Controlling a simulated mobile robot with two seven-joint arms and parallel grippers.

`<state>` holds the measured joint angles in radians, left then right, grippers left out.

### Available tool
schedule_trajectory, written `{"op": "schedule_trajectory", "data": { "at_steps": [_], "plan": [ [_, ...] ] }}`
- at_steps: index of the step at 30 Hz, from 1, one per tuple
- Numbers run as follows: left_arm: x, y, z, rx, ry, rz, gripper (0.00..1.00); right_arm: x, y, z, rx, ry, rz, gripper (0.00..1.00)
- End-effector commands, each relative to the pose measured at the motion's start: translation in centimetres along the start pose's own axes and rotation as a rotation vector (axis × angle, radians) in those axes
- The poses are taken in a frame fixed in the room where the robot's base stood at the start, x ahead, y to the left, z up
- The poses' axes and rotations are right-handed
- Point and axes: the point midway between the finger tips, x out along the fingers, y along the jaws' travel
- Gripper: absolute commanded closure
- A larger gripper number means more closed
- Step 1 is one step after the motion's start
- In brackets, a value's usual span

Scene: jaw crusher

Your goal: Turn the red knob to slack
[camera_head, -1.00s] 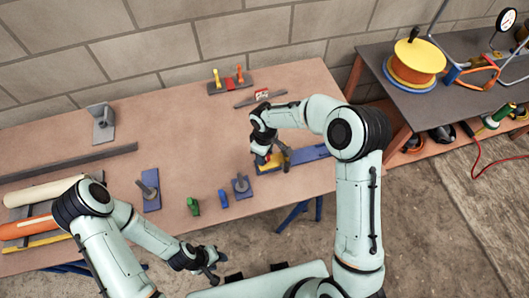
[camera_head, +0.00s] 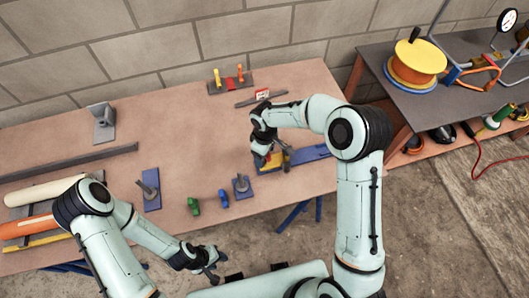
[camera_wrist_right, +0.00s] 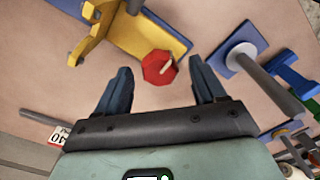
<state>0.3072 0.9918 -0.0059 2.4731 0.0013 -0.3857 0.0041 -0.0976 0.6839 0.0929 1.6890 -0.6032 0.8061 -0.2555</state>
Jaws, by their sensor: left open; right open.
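The red knob (camera_wrist_right: 152,69) is in the right wrist view, with a pale pointer mark on its face. It sits beside a yellow bracket (camera_wrist_right: 118,40) on a blue base plate (camera_wrist_right: 172,42). My right gripper (camera_wrist_right: 162,76) is open, one finger on each side of the knob, with a gap on both sides. In the head view my right gripper (camera_head: 260,161) is over the yellow and blue device (camera_head: 308,153) and hides part of it. My left gripper (camera_head: 209,264) is open and empty in front of the bench edge.
A rack with yellow and red pieces (camera_head: 229,83) stands behind. The middle is clear.

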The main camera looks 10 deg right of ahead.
Motion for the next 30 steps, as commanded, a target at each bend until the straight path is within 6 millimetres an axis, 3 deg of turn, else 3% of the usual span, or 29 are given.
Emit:
{"op": "schedule_trajectory", "data": {
  "at_steps": [18, 24, 30],
  "plan": [
    [-0.8, 0.5, -0.5, 0.003, 0.007, 0.002, 0.57, -11.7, 0.1, -0.1, -0.001, 0.004, 0.003, 0.30],
    [-0.9, 0.5, -0.6, 0.003, 0.008, 0.003, 0.57, -13.2, 0.0, -0.1, -0.001, 0.003, 0.001, 0.30],
    [-0.9, 0.5, -0.6, 0.003, 0.008, 0.003, 0.57, -13.2, 0.0, -0.1, -0.002, 0.003, 0.001, 0.30]
  ]
}}
